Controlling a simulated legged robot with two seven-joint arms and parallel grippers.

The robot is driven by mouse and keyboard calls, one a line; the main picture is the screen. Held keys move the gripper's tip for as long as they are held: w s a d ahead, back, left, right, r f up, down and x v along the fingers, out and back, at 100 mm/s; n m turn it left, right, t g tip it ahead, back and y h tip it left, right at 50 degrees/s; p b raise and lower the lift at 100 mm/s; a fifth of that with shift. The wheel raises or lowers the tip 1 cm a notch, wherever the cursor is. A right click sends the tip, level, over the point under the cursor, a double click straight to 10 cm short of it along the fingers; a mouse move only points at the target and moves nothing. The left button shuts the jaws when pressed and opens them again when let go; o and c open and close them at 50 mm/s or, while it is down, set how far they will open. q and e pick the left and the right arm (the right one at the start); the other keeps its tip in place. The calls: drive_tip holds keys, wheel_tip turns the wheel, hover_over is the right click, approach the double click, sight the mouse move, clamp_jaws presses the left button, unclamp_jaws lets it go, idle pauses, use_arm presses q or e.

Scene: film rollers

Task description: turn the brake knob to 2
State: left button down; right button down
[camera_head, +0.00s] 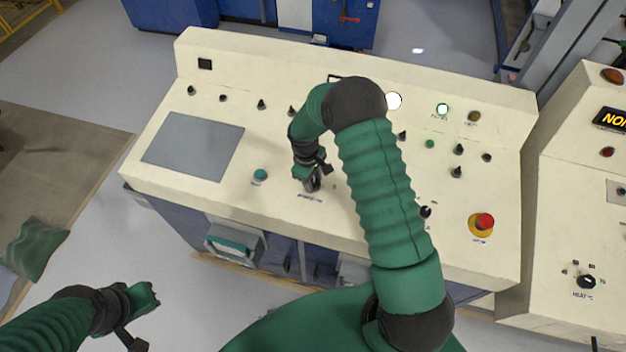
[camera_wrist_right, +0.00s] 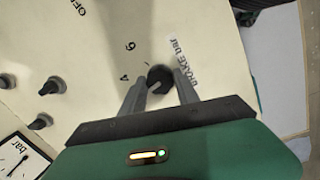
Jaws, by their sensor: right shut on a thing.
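The black brake knob (camera_wrist_right: 160,78) is on the cream panel beside the printed label "BRAKE bar", seen in the right wrist view. The numbers 6 and 4 show on its dial; its other marks are hidden or unclear, and I cannot tell its exact setting. My right gripper (camera_wrist_right: 161,92) has one finger on each side of the knob and is shut on it. In the head view my right gripper (camera_head: 313,184) points down at the panel's front middle and hides most of the knob. My left gripper (camera_head: 146,299) hangs at the lower left, away from the console; its jaws are unclear.
The sloping console (camera_head: 170,182) carries a grey screen (camera_head: 193,146), a teal button (camera_head: 260,175), several small black knobs and a red emergency stop (camera_head: 484,222). A second console (camera_head: 560,210) stands at the right. A green cushion-like thing (camera_head: 38,249) lies at the left.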

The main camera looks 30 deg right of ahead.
drive_tip(key=shift+w+d+r+n, duration=0.1)
drive_tip(key=shift+w+n, duration=0.05)
drive_tip(key=shift+n, duration=0.6)
drive_tip(key=shift+w+r+n, duration=0.1)
drive_tip(key=shift+w+n, duration=0.05)
drive_tip(key=shift+n, duration=0.6)
drive_tip(key=c, duration=1.2)
unclamp_jaws()
drive_tip(key=shift+c, duration=0.2)
drive_tip(key=o, duration=0.3)
drive_tip(key=shift+s+f, duration=0.15)
drive_tip(key=shift+s, duration=0.05)
drive_tip(key=shift+o, duration=0.2)
wheel_tip(320, 180, up, 17)
drive_tip(key=a+b, duration=0.2)
drive_tip(key=shift+w+a+f, duration=0.15)
drive_tip(key=shift+a+f, duration=0.05)
drive_tip(key=shift+a, duration=0.05)
